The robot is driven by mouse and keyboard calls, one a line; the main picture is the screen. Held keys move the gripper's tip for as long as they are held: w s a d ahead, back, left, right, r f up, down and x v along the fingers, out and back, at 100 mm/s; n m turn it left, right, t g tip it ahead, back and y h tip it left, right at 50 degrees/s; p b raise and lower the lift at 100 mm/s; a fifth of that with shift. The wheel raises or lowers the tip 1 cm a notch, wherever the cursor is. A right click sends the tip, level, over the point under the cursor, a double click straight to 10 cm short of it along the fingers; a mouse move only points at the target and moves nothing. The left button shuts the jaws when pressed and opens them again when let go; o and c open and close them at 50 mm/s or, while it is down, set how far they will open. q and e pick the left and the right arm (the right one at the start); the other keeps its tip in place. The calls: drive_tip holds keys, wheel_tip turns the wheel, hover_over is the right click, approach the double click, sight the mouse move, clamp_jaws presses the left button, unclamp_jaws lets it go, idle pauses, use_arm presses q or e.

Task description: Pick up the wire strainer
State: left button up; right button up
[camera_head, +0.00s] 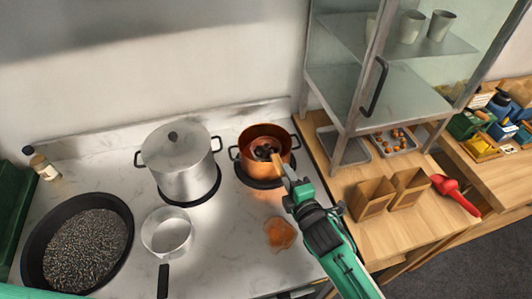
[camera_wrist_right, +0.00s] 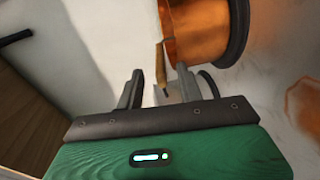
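The wire strainer seems to be in the copper pot (camera_head: 246,155) on the back burner. Its bowl is hard to make out among dark contents, and a wooden handle (camera_head: 278,163) leans over the rim towards my right gripper (camera_head: 287,187). In the right wrist view the wooden handle (camera_wrist_right: 162,66) stands between and just beyond the fingertips of my right gripper (camera_wrist_right: 160,78). The two fingers are apart, with a gap on each side of the handle. My left gripper is not in view.
A lidded steel pot (camera_head: 180,165) stands left of the copper pot. A saucepan (camera_head: 167,232) and a wide black pan of dark grains (camera_head: 88,245) are at front left. A glass cabinet (camera_head: 345,90), wooden boxes (camera_head: 371,197) and a red scoop (camera_head: 455,193) are on the right.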

sight(272, 155)
drive_tip(key=shift+p+x, duration=0.5)
drive_tip(key=shift+x, duration=0.6)
drive_tip(key=x, duration=0.1)
drive_tip(key=p+x, duration=0.1)
drive_tip(key=x, duration=0.1)
drive_tip(key=shift+a+r, duration=0.1)
drive_tip(key=shift+a, duration=0.25)
drive_tip(key=shift+w+a+f+p, duration=0.2)
drive_tip(key=shift+w+p, duration=0.1)
drive_tip(key=shift+w, duration=0.15)
drive_tip(key=shift+c, duration=0.5)
clamp_jaws()
